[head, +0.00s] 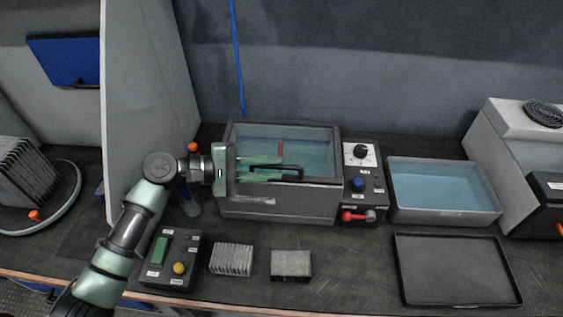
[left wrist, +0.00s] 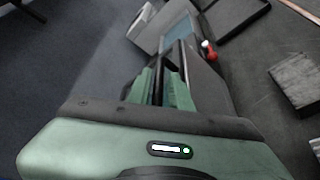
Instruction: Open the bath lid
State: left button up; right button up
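The bath (head: 280,206) is a dark grey box with teal liquid showing in its top. Its lid (head: 312,147) looks see-through with a dark frame and lies flat across the top. A black bar handle (head: 290,168) runs along the lid's front part. My left gripper (head: 281,169) reaches in from the left, with its two green fingers apart on either side of the handle's left part. In the left wrist view the fingers (left wrist: 164,80) are also apart, with a dark strip between them. I cannot tell whether they touch the handle. My right gripper is not in view.
A control panel (head: 360,184) with knobs and a red lever adjoins the bath's right side. A water tray (head: 442,190) and an empty black tray (head: 457,270) are further right.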

pick_arm(q)
jog(key=shift+x, duration=1.15)
jog(key=shift+w+d, duration=0.2)
jog(key=shift+d, duration=0.05)
jog(key=shift+f, duration=0.1)
grip_shut()
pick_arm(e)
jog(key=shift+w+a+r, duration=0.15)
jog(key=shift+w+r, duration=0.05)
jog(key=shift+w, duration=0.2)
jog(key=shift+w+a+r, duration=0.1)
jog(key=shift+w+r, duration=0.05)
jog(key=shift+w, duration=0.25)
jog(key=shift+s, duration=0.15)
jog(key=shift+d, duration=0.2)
